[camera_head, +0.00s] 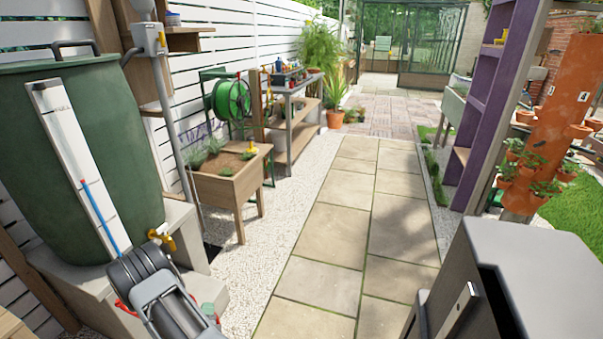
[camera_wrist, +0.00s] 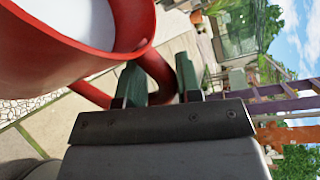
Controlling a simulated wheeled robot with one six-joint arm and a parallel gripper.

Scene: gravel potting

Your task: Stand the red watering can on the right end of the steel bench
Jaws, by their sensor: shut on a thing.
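The red watering can (camera_wrist: 45,68) fills the upper left of the wrist view, close to the camera, with a pale area inside its rim. My gripper (camera_wrist: 160,82) has its green fingers on either side of the can's curved red handle and is shut on it. In the head view, my arm's end hides most of the can; small red parts show beside it at the bottom left. A grey-topped bench (camera_head: 299,86) with lower shelves stands along the white fence, farther off; it looks like the steel bench. Pots and small items stand on its top.
A green water barrel (camera_head: 75,150) on a block stands close at left. A wooden planter (camera_head: 213,188) stands before the bench, near a green hose reel (camera_head: 232,99). The paved path (camera_head: 330,215) is clear. A purple shelf (camera_head: 490,100) stands at right.

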